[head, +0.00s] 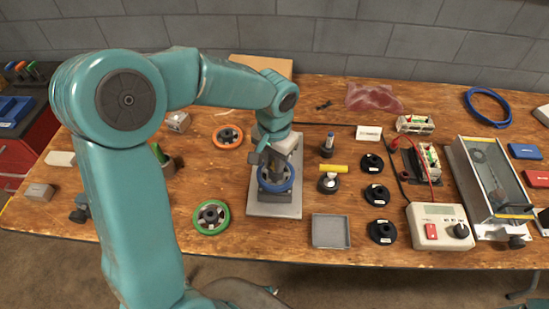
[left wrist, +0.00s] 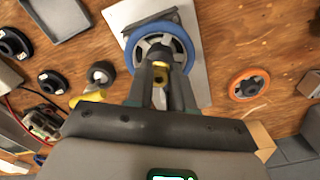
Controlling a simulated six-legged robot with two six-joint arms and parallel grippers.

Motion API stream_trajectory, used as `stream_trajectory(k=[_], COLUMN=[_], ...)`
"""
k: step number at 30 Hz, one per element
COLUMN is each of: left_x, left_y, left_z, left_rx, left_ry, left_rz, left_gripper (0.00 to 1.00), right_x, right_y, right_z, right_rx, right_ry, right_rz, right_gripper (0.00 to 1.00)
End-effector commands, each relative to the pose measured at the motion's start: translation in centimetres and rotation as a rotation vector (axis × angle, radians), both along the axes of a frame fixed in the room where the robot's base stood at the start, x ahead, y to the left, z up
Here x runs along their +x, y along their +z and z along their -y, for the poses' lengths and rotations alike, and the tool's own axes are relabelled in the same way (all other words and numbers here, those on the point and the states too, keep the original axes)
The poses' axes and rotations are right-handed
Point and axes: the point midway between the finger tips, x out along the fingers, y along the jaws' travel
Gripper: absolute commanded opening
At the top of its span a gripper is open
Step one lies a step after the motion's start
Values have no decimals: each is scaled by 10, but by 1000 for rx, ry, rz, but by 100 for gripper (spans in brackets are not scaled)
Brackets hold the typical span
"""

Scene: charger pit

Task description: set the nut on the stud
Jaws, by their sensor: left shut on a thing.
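My left gripper (head: 270,164) is over the blue handwheel (head: 277,185), which is on a grey metal plate (head: 275,209) near the middle of the bench. In the left wrist view the fingers (left wrist: 160,76) are shut on a small brass-coloured nut (left wrist: 159,73), in front of the hub of the blue handwheel (left wrist: 186,44). The stud is hidden behind the fingers and nut. I cannot tell whether the nut touches it. My right gripper is not in view.
An orange wheel (head: 228,126) and a green wheel (head: 224,217) lie left of the plate. To the right are a grey tray (head: 331,231), a yellow cylinder (head: 333,169), black discs (head: 377,194) and a meter box (head: 440,236). Bare wood surrounds the plate's left side.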

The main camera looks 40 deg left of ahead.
Motion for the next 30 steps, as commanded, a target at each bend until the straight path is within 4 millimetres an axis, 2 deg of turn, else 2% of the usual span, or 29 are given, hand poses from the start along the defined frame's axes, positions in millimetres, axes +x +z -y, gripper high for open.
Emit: stream_trajectory(k=[16, 17, 19, 30], left_x=[0, 0, 0, 1], left_y=[-13, -12, -12, -6], left_z=[0, 0, 0, 0], left_rx=[0, 0, 0, 0], left_ry=[0, 0, 0, 0], left_rz=[0, 0, 0, 3], left_gripper=[0, 28, 51, 51], right_x=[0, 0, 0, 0], right_y=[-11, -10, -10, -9], right_z=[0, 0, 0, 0], right_rx=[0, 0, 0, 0], right_ry=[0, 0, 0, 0], right_rz=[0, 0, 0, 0], right_gripper=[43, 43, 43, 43])
